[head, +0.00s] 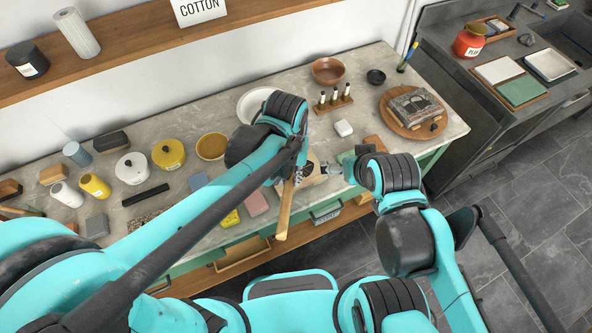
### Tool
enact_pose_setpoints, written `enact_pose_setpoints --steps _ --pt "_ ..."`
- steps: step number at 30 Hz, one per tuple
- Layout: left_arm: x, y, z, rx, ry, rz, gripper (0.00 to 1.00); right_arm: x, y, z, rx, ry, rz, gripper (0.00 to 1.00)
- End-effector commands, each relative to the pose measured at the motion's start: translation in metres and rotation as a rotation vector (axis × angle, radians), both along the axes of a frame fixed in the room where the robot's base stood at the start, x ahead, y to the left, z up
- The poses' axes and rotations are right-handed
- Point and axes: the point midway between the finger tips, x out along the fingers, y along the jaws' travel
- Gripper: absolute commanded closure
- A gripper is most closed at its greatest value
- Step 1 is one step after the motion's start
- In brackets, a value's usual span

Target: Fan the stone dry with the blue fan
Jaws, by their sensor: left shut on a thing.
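The stone (417,107) is a grey block with a dark picture on its top. It lies on a round wooden board (389,122) at the right end of the bench. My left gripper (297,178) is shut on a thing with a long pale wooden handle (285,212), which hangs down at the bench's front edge. I cannot make out a blue fan; the rest of the held thing is hidden or too small to tell. My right gripper (332,168) points left, close beside the left one. Its fingers are too small to read.
A dark sink counter (440,55) stands at right. Open drawers (242,262) jut out below.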

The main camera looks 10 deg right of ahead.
Motion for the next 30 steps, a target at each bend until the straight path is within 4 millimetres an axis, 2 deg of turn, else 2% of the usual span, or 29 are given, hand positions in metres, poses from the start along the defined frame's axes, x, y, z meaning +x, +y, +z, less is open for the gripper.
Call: enact_pose_setpoints --steps 8,20,30 --pt "0.000 0.000 0.003 0.001 0.000 0.001 1.00 0.000 -0.001 0.002 -0.001 0.001 -0.001 0.00" --pt "0.000 0.000 0.040 0.001 0.000 0.001 1.00 0.000 -0.001 0.032 -0.002 0.001 -0.001 0.00" --pt "0.000 0.000 0.040 0.002 -0.001 0.001 1.00 0.000 -0.001 0.031 -0.002 0.001 -0.001 0.00"
